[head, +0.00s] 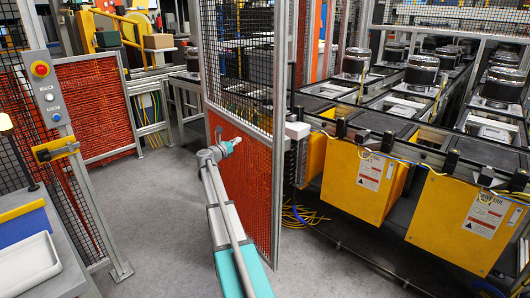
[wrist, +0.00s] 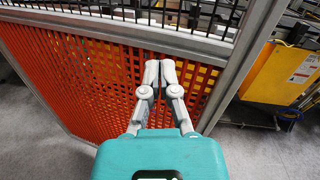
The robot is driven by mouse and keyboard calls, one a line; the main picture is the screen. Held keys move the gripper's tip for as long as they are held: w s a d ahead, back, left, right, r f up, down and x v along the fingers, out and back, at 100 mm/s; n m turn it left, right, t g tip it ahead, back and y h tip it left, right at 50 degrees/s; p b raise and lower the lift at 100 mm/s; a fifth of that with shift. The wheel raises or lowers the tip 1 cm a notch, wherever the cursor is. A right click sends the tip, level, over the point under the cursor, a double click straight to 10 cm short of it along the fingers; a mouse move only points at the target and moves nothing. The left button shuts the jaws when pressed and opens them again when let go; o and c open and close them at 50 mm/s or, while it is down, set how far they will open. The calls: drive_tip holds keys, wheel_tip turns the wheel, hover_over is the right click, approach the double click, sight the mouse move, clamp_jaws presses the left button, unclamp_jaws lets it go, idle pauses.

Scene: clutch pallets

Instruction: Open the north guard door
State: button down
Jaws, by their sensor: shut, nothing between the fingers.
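The guard door (head: 236,68) is a grey-framed leaf with black wire mesh above and an orange perforated panel below. In the head view it stands swung open, angled away from the left post, with clear floor between them. A yellow latch piece (head: 55,150) is on that post. My gripper (head: 236,141) is beside the orange panel, at its upper part. In the wrist view my gripper (wrist: 160,66) has its grey fingers together and empty, in front of the orange panel (wrist: 85,75). I cannot tell whether the fingertips touch it.
A button box with a red stop button (head: 40,69) is on the left post. A bench with a white tray (head: 27,262) stands at lower left. Yellow boxes (head: 361,180) and a conveyor with clutches stand on the right. Loose yellow cables (head: 303,216) lie near the door's foot. Grey floor (head: 155,200) is free.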

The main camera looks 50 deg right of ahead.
sight(271, 144)
drive_tip(key=s+a+f+m+g+y+b, duration=0.1)
drive_tip(key=s+a+f+m+g+b, duration=0.1)
drive_tip(key=s+f+m+g, duration=0.2)
drive_tip(key=shift+f+m+g, duration=0.15)
drive_tip(key=shift+m+g, duration=0.45)
drive_tip(key=shift+g, duration=0.4)
drive_tip(key=x, duration=1.4)
drive_tip(key=shift+f, duration=0.25)
drive_tip(key=shift+d, duration=0.1)
